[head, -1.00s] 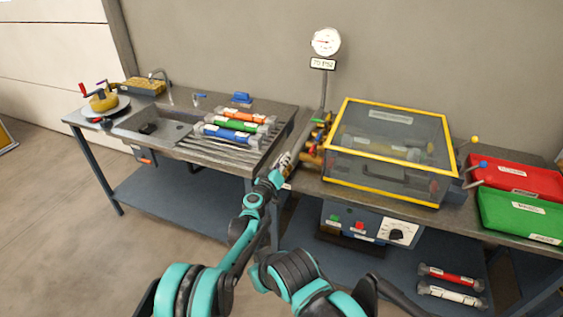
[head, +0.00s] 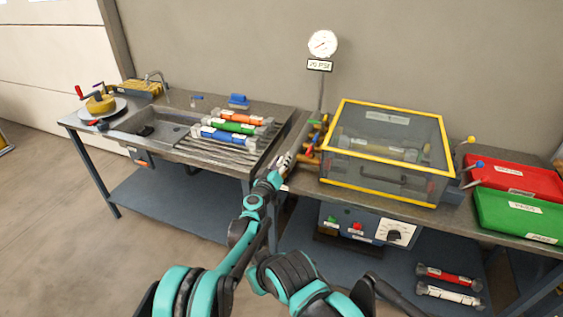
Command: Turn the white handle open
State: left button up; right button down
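My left gripper (head: 288,162) reaches up to the valve cluster at the left side of the clear box. Its fingers are small and dark here, and I cannot tell whether they are open or shut. Small coloured valve handles (head: 314,136) in green, blue, red and yellow show just above and right of the gripper, on brass-coloured fittings (head: 306,160). I cannot make out a white handle; it may be hidden by the gripper. My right gripper is not in view; only dark and teal arm parts show at the bottom.
The clear yellow-framed box (head: 385,194) stands right of the gripper. A pressure gauge (head: 323,43) on a post rises behind. Coloured tubes (head: 230,128) lie on the ribbed drainboard at left. Red (head: 515,178) and green (head: 518,213) bins sit at far right.

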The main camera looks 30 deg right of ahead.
pick_arm(q)
notch_tip(320, 180, up, 10)
jog(key=shift+f, duration=0.1)
dwell(0.6)
